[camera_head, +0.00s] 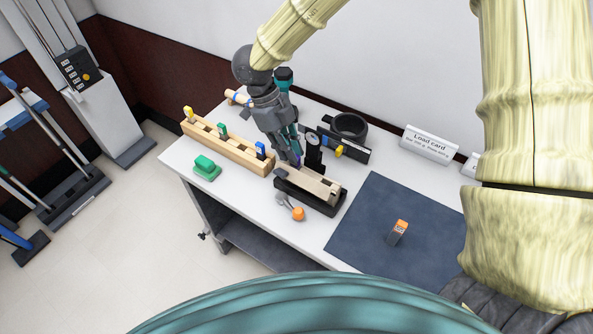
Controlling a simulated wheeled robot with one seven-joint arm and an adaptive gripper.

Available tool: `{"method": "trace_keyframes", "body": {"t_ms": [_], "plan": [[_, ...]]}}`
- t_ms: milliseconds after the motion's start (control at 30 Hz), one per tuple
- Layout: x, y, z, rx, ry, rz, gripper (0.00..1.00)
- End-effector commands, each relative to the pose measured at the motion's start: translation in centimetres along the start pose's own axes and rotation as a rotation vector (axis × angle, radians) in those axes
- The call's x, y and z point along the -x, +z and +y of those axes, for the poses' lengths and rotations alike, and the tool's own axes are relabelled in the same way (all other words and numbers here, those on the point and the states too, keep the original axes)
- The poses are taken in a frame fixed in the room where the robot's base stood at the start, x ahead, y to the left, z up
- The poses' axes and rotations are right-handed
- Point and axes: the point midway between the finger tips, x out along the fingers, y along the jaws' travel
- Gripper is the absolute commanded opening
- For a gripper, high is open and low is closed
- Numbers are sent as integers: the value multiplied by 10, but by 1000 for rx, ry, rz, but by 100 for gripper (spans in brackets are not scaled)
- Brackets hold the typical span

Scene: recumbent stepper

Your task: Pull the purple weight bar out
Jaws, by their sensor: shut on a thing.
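My gripper (294,162) points down over the table, at the back left end of a black holder (318,204) with a pale wooden block in it. A small purple sliver, which looks like the purple weight bar (298,158), shows at the fingertips. The gripper is shut on it. The fingers hide most of the bar, so I cannot tell how far it sits in the holder. A wooden rack (224,151) to the left holds yellow, green and blue pieces.
A green block (206,167) and an orange-knobbed tool (297,213) lie near the front edge. A black round item (349,126) and a load card (430,143) stand behind. A dark mat (364,224) bears a small grey-and-orange block (397,233); the rest of the visible mat is clear.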

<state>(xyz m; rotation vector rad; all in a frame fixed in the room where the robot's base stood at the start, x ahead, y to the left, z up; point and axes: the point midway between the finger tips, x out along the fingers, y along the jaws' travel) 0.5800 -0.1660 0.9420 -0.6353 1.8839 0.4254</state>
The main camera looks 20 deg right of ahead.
Motion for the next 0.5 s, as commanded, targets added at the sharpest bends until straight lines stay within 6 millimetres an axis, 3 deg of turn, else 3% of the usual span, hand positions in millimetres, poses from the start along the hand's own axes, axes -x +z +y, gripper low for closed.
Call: {"method": "trace_keyframes", "body": {"t_ms": [500], "plan": [[5, -2, 0, 0, 0, 0, 0]]}}
